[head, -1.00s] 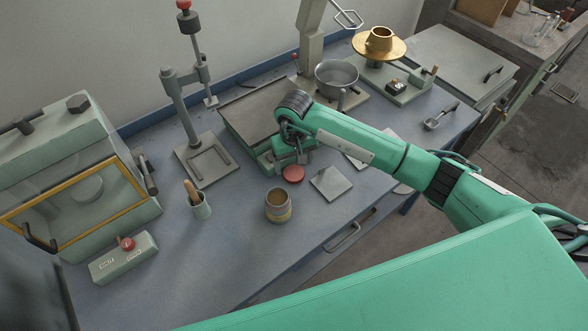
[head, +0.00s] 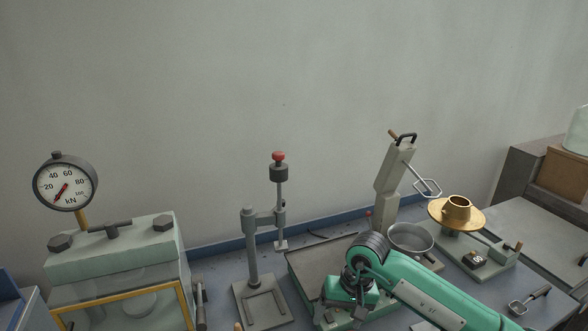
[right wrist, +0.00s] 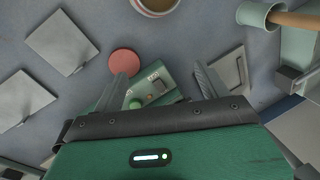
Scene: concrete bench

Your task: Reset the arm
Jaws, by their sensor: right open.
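My right arm comes in from the lower right in the head view. My right gripper (head: 352,312) hangs over the bench at the front right of a green-sided unit with a dark flat top (head: 325,257). In the right wrist view my right gripper (right wrist: 162,84) has its two fingers well apart with nothing held. My left gripper is not in view.
A red disc (right wrist: 123,62) lies close by the left finger, with grey square plates (right wrist: 62,42) further left. A cup (right wrist: 157,5) and a holder (right wrist: 262,14) stand beyond. A press stand (head: 253,250), a pan (head: 410,238) and a gold wheel (head: 457,214) stand along the back.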

